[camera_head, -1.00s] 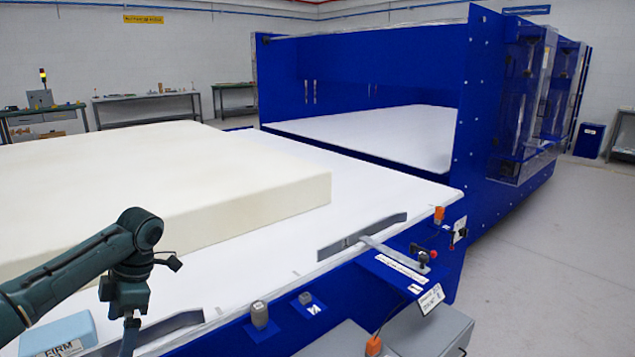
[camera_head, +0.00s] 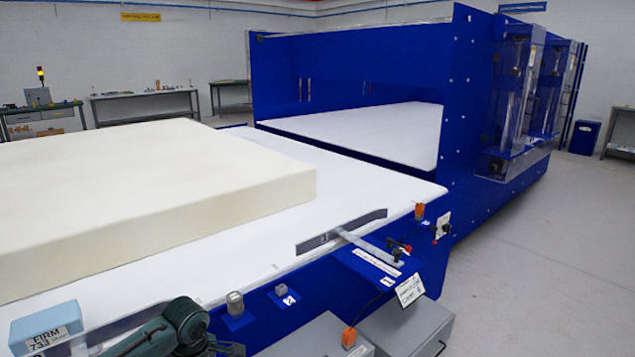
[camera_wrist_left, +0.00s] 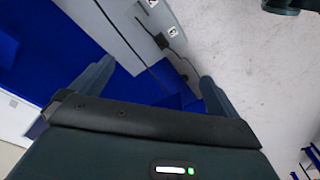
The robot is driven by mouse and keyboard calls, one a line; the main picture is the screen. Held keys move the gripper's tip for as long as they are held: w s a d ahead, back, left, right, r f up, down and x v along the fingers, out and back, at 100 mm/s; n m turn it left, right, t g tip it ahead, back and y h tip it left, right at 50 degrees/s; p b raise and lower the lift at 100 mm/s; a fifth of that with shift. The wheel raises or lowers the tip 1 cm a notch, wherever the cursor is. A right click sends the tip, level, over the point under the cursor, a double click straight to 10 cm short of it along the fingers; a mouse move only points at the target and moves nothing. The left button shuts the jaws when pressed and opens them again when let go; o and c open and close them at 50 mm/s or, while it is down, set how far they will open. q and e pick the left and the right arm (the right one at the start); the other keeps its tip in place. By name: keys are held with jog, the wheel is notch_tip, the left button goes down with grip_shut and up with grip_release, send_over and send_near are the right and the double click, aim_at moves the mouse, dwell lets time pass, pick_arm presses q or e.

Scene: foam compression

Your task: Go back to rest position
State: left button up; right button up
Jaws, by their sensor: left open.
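My left gripper (camera_wrist_left: 154,84) shows in the left wrist view, with its two fingers spread apart and nothing between them. Beyond the fingers are the blue machine side, grey boxes and the pale floor. In the head view only part of my left arm shows, low at the bottom edge in front of the machine; its fingertips are out of frame. The thick cream foam block (camera_head: 150,185) lies flat on the white table (camera_head: 370,195), clear of my arm. My right gripper is not in view.
A metal lever (camera_head: 368,245), knobs and a label stand along the blue front edge. Grey boxes (camera_head: 410,325) are below it. The floor (camera_head: 560,270) at right is clear.

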pick_arm(q)
jog(key=s+d+f+m+t+h+p, duration=0.2)
jog(key=s+d+f+m+t+h, duration=0.35)
jog(key=s+d+m, duration=0.7)
jog(key=s+a+r+m+t+y+p, duration=0.1)
jog(key=s+a+r+m+t+p, duration=0.1)
jog(key=s+a+r+m+t, duration=0.1)
jog(key=s+r+m+t, duration=0.1)
jog(key=s+m+t, duration=0.1)
jog(key=s+m, duration=0.1)
jog(key=shift+s+a+r, duration=0.15)
jog(key=shift+s+r, duration=0.15)
jog(key=shift+s, duration=0.6)
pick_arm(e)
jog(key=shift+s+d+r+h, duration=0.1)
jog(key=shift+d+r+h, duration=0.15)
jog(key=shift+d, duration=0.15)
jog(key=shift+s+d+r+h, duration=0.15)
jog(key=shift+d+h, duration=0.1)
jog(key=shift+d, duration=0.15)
